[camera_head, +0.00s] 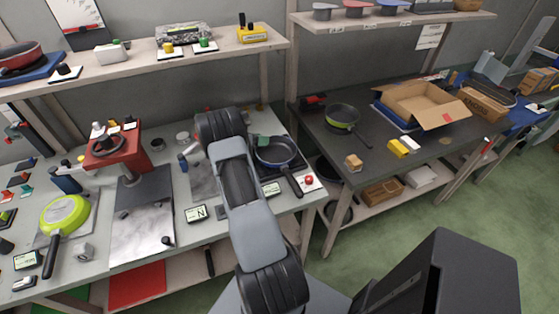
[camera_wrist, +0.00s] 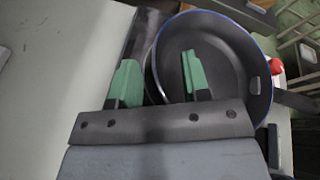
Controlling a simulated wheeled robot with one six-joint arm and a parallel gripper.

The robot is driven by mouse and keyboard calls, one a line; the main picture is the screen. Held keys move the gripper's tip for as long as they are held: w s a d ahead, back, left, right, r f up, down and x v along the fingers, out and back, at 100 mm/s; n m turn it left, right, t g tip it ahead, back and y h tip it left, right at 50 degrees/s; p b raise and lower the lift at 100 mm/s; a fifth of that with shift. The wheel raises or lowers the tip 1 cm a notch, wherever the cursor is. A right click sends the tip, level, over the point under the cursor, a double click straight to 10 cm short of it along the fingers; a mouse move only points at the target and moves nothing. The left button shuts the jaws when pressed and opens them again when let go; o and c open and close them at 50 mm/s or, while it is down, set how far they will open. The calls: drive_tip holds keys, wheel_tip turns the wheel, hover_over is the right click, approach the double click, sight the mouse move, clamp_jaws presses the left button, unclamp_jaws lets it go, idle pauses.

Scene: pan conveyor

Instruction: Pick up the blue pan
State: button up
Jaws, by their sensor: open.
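The blue pan (camera_head: 275,153) sits on the light workbench, right of my arm in the head view. Its outside rim is blue, its inside is dark, and its dark handle points toward the front right. In the wrist view the pan (camera_wrist: 226,52) fills the upper right, with its handle leaving at the right edge. My gripper (camera_wrist: 158,75) is open, with two green-padded fingers. The right finger overlaps the pan's inside in the picture and the left finger lies left of the rim. I cannot tell whether either finger touches it.
A red button (camera_head: 309,180) stands beside the pan's handle. A lime green pan (camera_head: 65,215) lies at the bench's left, near a red press-like device (camera_head: 111,149). Another green pan (camera_head: 342,117) and an open cardboard box (camera_head: 423,103) are on the dark table. A shelf (camera_head: 137,66) runs above the bench.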

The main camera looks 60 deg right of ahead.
drive_tip(key=shift+c, duration=0.3)
clamp_jaws()
idle(0.5)
